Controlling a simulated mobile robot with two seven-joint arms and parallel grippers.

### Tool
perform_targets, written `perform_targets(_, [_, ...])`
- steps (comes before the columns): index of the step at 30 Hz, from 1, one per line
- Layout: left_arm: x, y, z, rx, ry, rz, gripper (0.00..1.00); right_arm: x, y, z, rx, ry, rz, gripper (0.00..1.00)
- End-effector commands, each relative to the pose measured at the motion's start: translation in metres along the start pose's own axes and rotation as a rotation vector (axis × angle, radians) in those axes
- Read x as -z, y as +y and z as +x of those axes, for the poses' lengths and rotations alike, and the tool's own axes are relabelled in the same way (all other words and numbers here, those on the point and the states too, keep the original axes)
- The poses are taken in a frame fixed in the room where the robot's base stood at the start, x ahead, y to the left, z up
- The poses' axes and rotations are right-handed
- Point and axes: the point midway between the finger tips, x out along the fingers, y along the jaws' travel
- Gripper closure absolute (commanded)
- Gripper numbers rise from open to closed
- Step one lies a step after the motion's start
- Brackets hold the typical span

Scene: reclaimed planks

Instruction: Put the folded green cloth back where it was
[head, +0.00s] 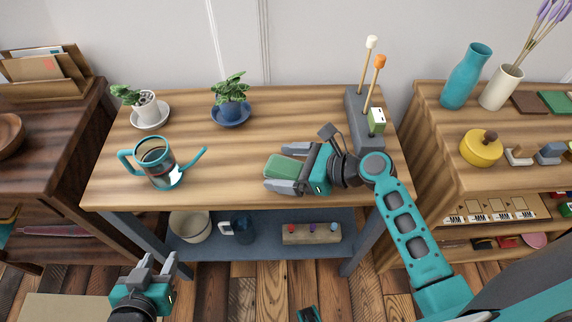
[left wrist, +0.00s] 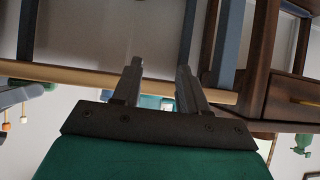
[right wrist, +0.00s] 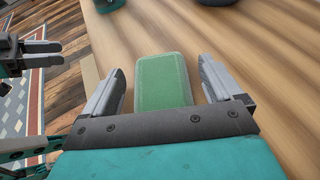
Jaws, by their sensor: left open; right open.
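The folded green cloth (head: 286,168) lies flat on the middle wooden table, right of centre and close to the front edge. My right gripper (head: 284,167) is open around it, one finger on each side. In the right wrist view the cloth (right wrist: 163,82) lies between the open fingers (right wrist: 162,70), with a gap to each finger. My left gripper (head: 152,268) is open and empty, low in front of the table. In the left wrist view its fingers (left wrist: 158,72) are apart with nothing between them.
A teal watering can (head: 157,165), two potted plants (head: 231,98) (head: 147,107) and a grey block with sticks (head: 367,125) stand on the table. A right-hand shelf holds a yellow pot (head: 481,147), a teal vase (head: 466,77), and flat brown (head: 530,103) and green (head: 556,102) pieces. The table's middle is clear.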

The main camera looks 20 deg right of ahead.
Motion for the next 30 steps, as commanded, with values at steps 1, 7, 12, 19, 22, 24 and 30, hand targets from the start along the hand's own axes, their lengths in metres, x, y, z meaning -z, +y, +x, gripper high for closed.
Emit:
perform_targets(1, [0.001,0.000,-0.001,0.000,-0.001,0.000,0.57,0.000,0.000,-0.004,0.001,0.001,0.000,0.07])
perform_targets(7, [0.003,-0.002,-0.005,0.005,-0.001,0.003,0.57,-0.001,0.000,-0.039,0.001,0.004,0.000,0.07])
perform_targets(12, [0.000,-0.005,-0.008,0.013,-0.012,0.004,0.57,0.000,0.000,-0.077,0.001,0.005,-0.001,0.07])
perform_targets(19, [0.002,-0.008,-0.011,0.019,-0.006,0.005,0.57,0.000,0.000,-0.111,0.000,0.002,0.000,0.07])
perform_targets(22, [0.002,-0.008,-0.011,0.019,-0.006,0.006,0.57,-0.001,0.000,-0.118,0.000,0.001,-0.001,0.07])
perform_targets(24, [0.002,-0.008,-0.011,0.018,-0.006,0.006,0.57,-0.001,0.000,-0.120,0.000,0.000,-0.001,0.07])
perform_targets(30, [0.002,-0.007,-0.011,0.017,-0.008,0.006,0.57,-0.001,0.000,-0.120,0.000,-0.001,-0.001,0.07])
